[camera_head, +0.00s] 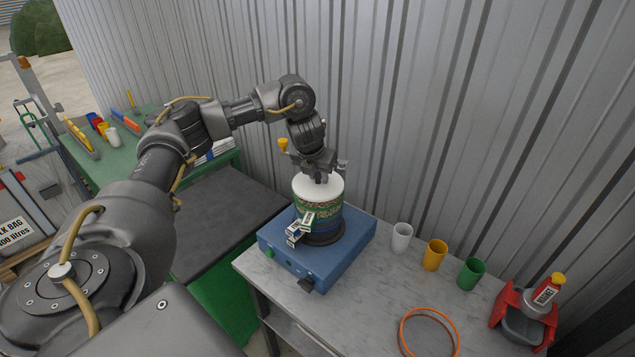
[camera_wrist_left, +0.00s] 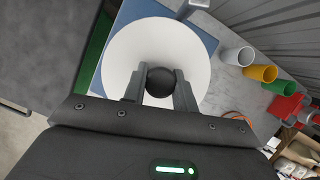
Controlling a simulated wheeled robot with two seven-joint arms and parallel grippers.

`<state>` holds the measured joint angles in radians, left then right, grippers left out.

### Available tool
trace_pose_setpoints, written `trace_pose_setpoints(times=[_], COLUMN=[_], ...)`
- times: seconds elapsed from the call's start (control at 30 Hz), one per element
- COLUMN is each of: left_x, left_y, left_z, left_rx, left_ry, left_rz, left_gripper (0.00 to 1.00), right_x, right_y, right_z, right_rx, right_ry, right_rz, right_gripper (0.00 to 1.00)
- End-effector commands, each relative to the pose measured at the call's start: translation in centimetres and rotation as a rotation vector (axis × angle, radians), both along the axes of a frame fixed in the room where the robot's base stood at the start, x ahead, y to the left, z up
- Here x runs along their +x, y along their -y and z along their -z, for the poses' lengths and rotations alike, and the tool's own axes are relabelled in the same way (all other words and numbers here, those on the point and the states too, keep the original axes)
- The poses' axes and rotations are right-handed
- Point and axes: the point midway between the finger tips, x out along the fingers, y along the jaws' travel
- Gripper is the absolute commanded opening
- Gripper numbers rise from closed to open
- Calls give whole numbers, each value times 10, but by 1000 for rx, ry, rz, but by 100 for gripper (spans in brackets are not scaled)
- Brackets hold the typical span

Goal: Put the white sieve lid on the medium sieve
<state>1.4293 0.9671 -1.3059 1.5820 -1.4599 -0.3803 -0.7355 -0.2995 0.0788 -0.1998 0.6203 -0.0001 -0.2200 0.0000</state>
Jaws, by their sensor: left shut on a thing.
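The white sieve lid (camera_head: 318,191) sits level at the top of the sieve stack (camera_head: 327,218), with no gap that I can make out. The stack has a green patterned band above a blue one and stands on a blue shaker box (camera_head: 345,255). My left gripper (camera_head: 318,173) points down at the lid from above. In the left wrist view the fingers (camera_wrist_left: 160,88) are shut on the lid's black round knob (camera_wrist_left: 160,81), and the white lid (camera_wrist_left: 125,55) fills the middle, hiding the sieve below. My right gripper is not in view.
A white cup (camera_head: 401,238), a yellow cup (camera_head: 434,255) and a green cup (camera_head: 471,273) stand right of the shaker on the grey table (camera_head: 375,306). An orange ring (camera_head: 430,312) lies in front. A red-and-grey holder with a bottle (camera_head: 545,292) is at far right. The corrugated wall is close behind.

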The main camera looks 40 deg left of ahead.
Motion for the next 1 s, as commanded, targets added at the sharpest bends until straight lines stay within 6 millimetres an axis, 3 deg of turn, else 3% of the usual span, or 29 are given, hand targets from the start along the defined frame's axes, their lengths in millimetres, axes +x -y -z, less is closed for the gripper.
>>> trace_pose_setpoints(times=[0.2, 0.57, 0.6, 0.73, 1.0], left_x=[-1, -1, -1, -1, -1], left_y=[1, 1, 1, 1, 1], left_z=[24, 27, 27, 26, 26], left_rx=[-1, 0, 0, 0, 0], left_ry=[-3, -1, -2, -2, -1], left_rz=[1, 1, 1, 1, 1], left_gripper=[3, 3, 32, 49, 50], right_x=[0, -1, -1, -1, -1], right_y=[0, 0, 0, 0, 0], right_z=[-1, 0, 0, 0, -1], right_rx=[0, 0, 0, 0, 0], right_ry=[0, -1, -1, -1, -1], right_rz=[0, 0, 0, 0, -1], right_gripper=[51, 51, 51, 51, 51])
